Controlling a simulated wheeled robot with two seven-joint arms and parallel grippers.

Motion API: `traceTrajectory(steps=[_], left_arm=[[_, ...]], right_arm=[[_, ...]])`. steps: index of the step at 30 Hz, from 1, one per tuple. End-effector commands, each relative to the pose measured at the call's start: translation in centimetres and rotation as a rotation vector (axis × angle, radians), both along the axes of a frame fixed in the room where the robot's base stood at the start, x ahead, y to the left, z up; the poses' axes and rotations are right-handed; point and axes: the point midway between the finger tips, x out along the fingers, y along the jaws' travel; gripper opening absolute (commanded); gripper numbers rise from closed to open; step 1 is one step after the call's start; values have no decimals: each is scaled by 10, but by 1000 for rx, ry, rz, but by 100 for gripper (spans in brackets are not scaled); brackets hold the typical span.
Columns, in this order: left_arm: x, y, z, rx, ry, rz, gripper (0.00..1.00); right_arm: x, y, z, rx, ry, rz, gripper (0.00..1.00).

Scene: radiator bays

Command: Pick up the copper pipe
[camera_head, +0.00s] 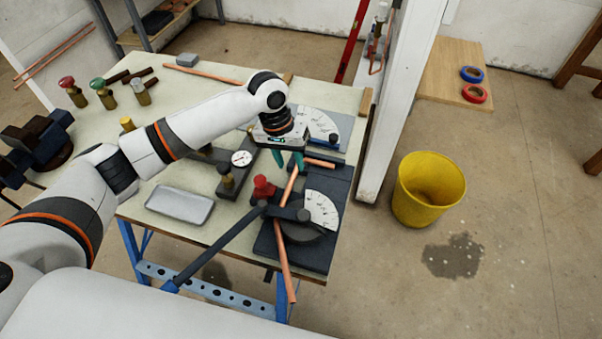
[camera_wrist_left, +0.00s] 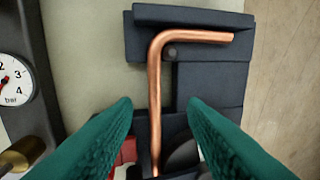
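A copper pipe with a right-angle bend lies in the dark pipe bender on the bench. In the head view its long leg (camera_head: 283,265) runs down past the bench's front edge, and its short leg points right. In the left wrist view the bent pipe (camera_wrist_left: 155,85) runs between my green fingers, with the bend beyond the fingertips. My left gripper (camera_head: 289,164) is above the bender, pointing down. In the wrist view the left gripper (camera_wrist_left: 160,108) is open, one finger on each side of the pipe, with gaps showing. My right gripper is not in view.
The bender (camera_head: 322,188) has a red knob (camera_head: 263,188) and a long handle (camera_head: 225,246) beside the pipe. A pressure gauge (camera_head: 241,158) stands left of the gripper. A grey tray (camera_head: 180,205) lies on the bench. A yellow bucket (camera_head: 428,190) stands on the floor at right.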

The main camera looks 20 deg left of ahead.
Motion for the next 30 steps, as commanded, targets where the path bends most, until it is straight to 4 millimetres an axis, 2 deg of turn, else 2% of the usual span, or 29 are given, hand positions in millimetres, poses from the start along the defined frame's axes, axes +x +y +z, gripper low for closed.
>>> traceTrajectory(steps=[3,9,17,24,30], left_arm=[[-2,1,-17,2,6,0,39],[-2,-2,-42,1,2,0,39],[-2,-3,-46,1,1,-2,39],[-2,-3,-45,1,1,-1,1],[-2,-3,-45,1,0,-1,0]], right_arm=[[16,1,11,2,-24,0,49],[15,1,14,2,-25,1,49],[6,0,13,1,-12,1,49],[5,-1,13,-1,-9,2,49],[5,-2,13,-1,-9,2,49]])
